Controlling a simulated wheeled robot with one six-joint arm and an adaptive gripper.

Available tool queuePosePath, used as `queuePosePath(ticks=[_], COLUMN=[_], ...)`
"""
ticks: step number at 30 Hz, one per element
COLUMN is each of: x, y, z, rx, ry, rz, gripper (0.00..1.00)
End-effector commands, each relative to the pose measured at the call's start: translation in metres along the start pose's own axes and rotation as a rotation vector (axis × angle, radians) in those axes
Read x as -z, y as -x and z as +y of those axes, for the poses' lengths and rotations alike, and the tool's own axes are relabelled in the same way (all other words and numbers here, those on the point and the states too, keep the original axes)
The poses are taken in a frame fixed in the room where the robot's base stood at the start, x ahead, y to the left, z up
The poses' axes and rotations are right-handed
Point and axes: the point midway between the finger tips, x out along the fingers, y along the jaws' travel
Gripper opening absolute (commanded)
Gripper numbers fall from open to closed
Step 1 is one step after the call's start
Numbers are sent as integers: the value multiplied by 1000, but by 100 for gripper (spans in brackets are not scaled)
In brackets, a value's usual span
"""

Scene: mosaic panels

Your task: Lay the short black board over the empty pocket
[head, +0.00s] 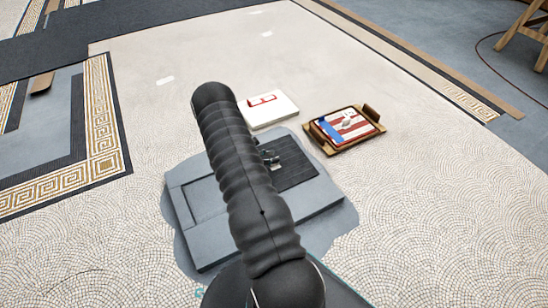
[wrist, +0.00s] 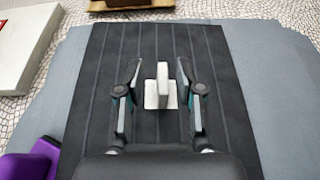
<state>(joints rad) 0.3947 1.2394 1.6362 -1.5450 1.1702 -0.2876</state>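The black board (head: 298,178) lies on the right part of a grey slab (head: 318,206). In the wrist view the board (wrist: 95,105) has long grooves and a pale upright grip block on a square foot (wrist: 161,88). My gripper (wrist: 156,72) is open above the board, one finger on each side of the grip block, with gaps showing on both sides. In the head view my arm hides most of the gripper. A shallow rectangular pocket (head: 205,200) shows in the slab's left part; its visible floor is bare, and my arm covers its right side.
Behind the slab stand a white block (head: 275,115) with a red mark and a wooden tray (head: 352,146) holding a red-striped panel with a blue piece. A purple object (wrist: 35,160) lies left of the board in the wrist view. The mosaic floor at right is clear.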

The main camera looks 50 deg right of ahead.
Motion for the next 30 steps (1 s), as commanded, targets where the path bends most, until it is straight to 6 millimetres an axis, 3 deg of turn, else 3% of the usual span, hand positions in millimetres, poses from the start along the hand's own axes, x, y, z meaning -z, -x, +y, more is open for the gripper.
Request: queuePosePath(ticks=[6,12,20,25,30], x=[0,0,-1,-29,-80], y=[48,83,104,126,167], z=[1,0,0,2,-4], rx=[-5,-3,0,16,55], ry=[2,2,-4,-73,-218], rz=[1,0,2,34,112], gripper=[37,37,37,37,37])
